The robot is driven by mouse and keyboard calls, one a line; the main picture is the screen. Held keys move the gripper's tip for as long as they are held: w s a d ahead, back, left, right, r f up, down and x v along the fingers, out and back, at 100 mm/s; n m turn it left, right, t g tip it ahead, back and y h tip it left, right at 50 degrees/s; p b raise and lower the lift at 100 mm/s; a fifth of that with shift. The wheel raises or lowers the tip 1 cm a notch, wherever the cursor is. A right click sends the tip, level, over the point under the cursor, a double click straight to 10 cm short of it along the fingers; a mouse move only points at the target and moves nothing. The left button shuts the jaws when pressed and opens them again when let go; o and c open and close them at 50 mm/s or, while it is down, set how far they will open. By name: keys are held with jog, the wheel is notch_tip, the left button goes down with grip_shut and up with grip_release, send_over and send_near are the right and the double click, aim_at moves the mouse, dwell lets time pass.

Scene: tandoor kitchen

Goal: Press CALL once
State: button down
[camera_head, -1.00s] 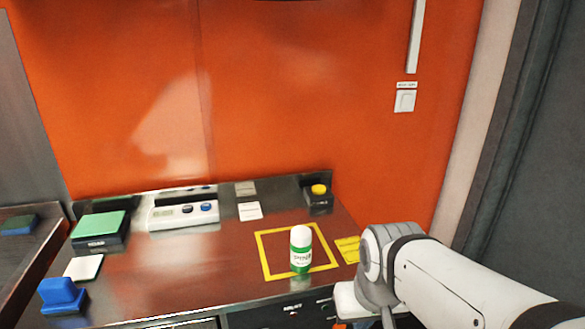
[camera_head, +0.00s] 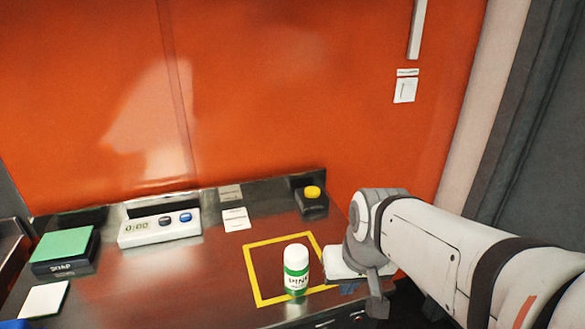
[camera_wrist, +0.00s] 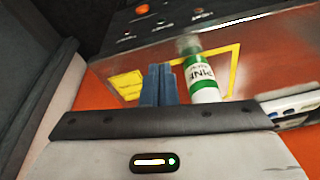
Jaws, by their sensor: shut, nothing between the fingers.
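No label reading CALL is legible. A yellow push button (camera_head: 313,192) on a black box (camera_head: 312,206) stands at the back right of the steel counter. A white wall switch (camera_head: 405,91) with a small unreadable label above it is on the orange wall. My gripper (camera_wrist: 159,84) shows blue fingers pressed together, with nothing between them. In the head view its blue fingers (camera_head: 349,287) are partly hidden behind my wrist, at the counter's right edge. They are right of the bottle and apart from the yellow button.
A white-capped green bottle (camera_head: 296,272) stands inside a yellow outlined square (camera_head: 258,288). A white timer (camera_head: 160,228) reads 0:00, with a dark and a blue button. A green-topped SOAP box (camera_head: 62,250) and white cards (camera_head: 236,219) are on the counter's left and back.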

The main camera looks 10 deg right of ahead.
jog(key=w+a+r+m+t+y+p, duration=0.1)
jog(key=w+r, duration=0.1)
jog(key=w, duration=0.5)
jog(key=w+a+r+t+y+p, duration=0.1)
jog(key=w+r+p, duration=0.15)
jog(key=w, duration=0.45)
jog(key=m+t+p, duration=0.4)
jog(key=m+p, duration=0.1)
send_over(309, 187)
jog(key=s+d, duration=0.1)
jog(key=s, duration=0.2)
jog(key=f, duration=0.2)
jog(key=shift+s+r, duration=0.1)
jog(key=shift+r, duration=0.1)
jog(key=shift+b, duration=0.3)
notch_tip(309, 187, down, 8)
jog(key=b, duration=0.6)
jog(key=shift+b, duration=0.3)
jog(key=shift+f+b, duration=0.4)
jog(key=shift+b, duration=0.2)
jog(key=shift+f, duration=0.15)
jog(key=shift+f+b, duration=0.3)
jog(key=shift+b, duration=0.35)
